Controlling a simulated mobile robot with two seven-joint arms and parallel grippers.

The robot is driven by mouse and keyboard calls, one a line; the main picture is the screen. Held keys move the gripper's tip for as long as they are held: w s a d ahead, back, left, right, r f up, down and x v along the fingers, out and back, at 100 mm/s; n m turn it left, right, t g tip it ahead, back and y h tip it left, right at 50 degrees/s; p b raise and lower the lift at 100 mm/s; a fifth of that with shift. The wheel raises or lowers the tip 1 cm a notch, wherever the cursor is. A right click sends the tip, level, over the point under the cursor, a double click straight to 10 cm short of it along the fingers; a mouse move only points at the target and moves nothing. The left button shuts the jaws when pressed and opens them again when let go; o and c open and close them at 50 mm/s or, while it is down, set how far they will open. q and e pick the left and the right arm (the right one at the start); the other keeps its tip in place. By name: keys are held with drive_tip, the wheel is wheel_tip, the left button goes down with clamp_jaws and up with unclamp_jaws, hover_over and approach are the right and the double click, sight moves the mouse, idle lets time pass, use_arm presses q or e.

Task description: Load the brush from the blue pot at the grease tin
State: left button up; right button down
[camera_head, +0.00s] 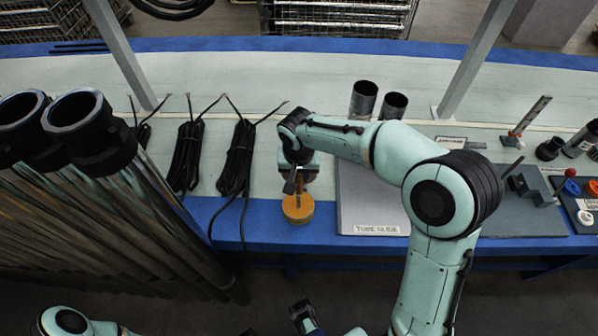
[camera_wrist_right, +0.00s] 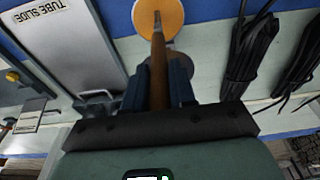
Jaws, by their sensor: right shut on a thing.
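The grease tin (camera_head: 298,209), round with an amber top, stands near the front edge of the bench in the head view. It also shows at the top of the right wrist view (camera_wrist_right: 166,12). My right gripper (camera_head: 296,184) is shut on the brown handle of the brush (camera_wrist_right: 158,50). The brush points down at the tin, its lower end over or in the amber top; the bristles and the exact contact are hidden. A small blue round thing (camera_head: 572,187), possibly the blue pot, sits at the far right. Part of my left arm shows at the bottom; its jaws are unclear.
A grey tube slide plate (camera_head: 372,205) lies right of the tin. Bundles of black cable (camera_head: 237,160) lie to the left. Tall dark tubes (camera_head: 85,130) stand at far left. Two metal cylinders (camera_head: 363,100) stand behind my right arm. Slanted posts (camera_head: 475,60) rise from the bench.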

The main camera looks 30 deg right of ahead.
drive_tip(key=shift+f, duration=0.45)
idle(1.1)
drive_tip(key=shift+r, duration=0.1)
drive_tip(key=shift+r+p, duration=2.5)
drive_tip(key=shift+r, duration=0.95)
